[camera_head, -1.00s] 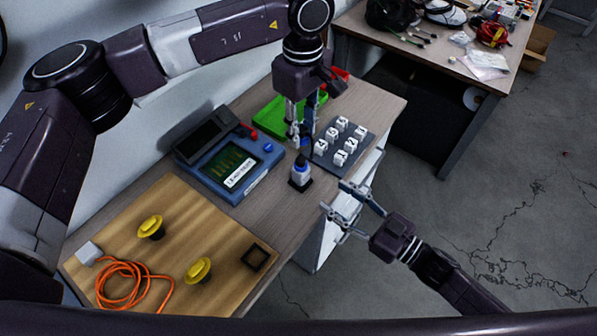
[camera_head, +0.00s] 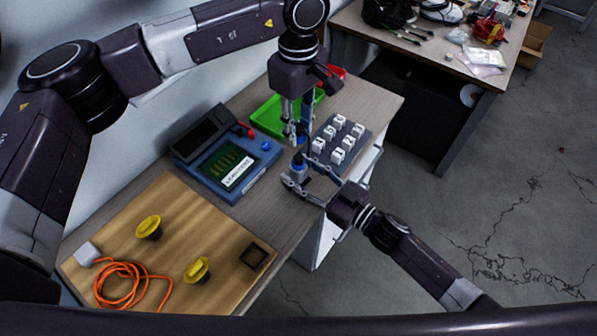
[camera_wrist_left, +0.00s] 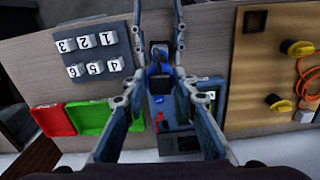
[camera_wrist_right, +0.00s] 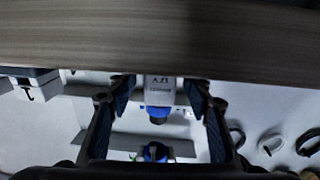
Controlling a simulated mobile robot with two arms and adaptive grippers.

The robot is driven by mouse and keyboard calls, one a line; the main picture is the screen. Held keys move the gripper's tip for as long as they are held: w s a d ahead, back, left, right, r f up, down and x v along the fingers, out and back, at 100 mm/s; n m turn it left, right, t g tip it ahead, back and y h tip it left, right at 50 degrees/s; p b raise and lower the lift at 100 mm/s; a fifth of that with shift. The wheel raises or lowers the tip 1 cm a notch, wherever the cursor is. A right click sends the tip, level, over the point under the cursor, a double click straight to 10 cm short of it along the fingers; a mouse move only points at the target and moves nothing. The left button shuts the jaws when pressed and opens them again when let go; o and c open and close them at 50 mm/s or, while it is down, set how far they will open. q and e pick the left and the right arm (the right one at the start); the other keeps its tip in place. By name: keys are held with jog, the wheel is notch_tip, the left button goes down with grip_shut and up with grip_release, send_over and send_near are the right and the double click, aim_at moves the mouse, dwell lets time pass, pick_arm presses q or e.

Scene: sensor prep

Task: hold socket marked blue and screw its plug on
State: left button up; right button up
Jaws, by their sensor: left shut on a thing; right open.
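My left gripper (camera_head: 297,140) points down over the socket. It is shut on a dark plug with a blue band (camera_wrist_right: 155,152); a small gap seems to separate plug and socket. My right gripper (camera_head: 297,176) is open, with a finger on either side of the socket; it also shows in the right wrist view (camera_wrist_right: 160,90). Contact with the socket cannot be told.
A blue tester (camera_head: 232,172) stands left of the socket. A grey block of numbered white cubes (camera_head: 322,160) is close on the right, with a green tray (camera_head: 268,118) behind. A wooden board (camera_head: 185,215) with yellow knobs and orange cable lies at front left.

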jog(key=shift+w+a, duration=0.25)
grip_shut()
dwell(0.3)
